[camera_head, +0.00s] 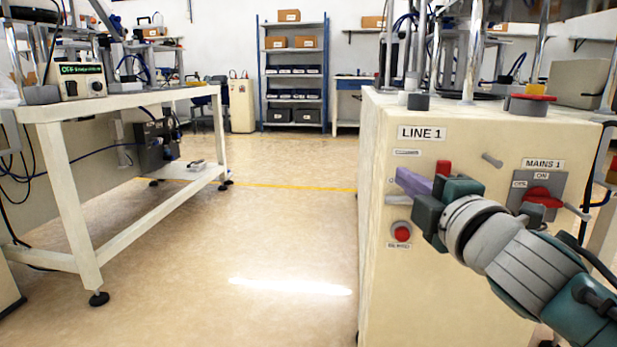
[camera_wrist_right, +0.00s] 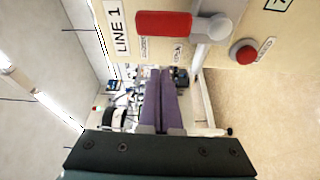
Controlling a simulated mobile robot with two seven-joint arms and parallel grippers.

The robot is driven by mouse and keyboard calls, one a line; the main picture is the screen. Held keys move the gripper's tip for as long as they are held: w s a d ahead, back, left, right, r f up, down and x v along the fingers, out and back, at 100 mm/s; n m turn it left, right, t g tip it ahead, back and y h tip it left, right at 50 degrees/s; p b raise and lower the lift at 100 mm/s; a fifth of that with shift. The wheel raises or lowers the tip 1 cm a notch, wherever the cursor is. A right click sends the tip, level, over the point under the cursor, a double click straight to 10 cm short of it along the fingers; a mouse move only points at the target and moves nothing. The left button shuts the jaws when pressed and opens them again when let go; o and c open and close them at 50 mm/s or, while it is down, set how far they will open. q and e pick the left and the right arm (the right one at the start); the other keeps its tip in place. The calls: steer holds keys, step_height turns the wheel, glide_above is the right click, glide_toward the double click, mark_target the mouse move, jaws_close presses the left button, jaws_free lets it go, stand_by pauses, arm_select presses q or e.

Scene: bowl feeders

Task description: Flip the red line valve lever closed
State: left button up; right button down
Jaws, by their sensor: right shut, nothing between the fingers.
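The red line valve lever (camera_head: 443,167) is on the front panel of the cream cabinet (camera_head: 380,290), below the LINE 1 label (camera_head: 421,133). In the head view only its upper part shows, with my right gripper in front of the rest. In the right wrist view the red lever (camera_wrist_right: 163,23) shows whole, reaching from its grey pivot (camera_wrist_right: 217,28) toward the LINE 1 label, so it points up on the panel. My right gripper (camera_head: 403,178) is shut and empty, its purple fingers together (camera_wrist_right: 160,72) beside the lever, seemingly apart from it. My left gripper is out of view.
A red push button (camera_head: 402,233) sits below the lever. A red MAINS 1 switch (camera_head: 540,196) and a grey peg (camera_head: 492,160) are to the right. A white workbench (camera_head: 130,98) stands at left, with clear floor between.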

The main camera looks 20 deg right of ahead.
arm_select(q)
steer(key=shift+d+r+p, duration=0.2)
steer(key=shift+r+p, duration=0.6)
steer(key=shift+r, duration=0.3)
arm_select(e)
steer(key=v, duration=0.9)
steer(key=shift+s, duration=0.4)
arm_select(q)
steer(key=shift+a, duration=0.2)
arm_select(e)
steer(key=shift+r, duration=0.1)
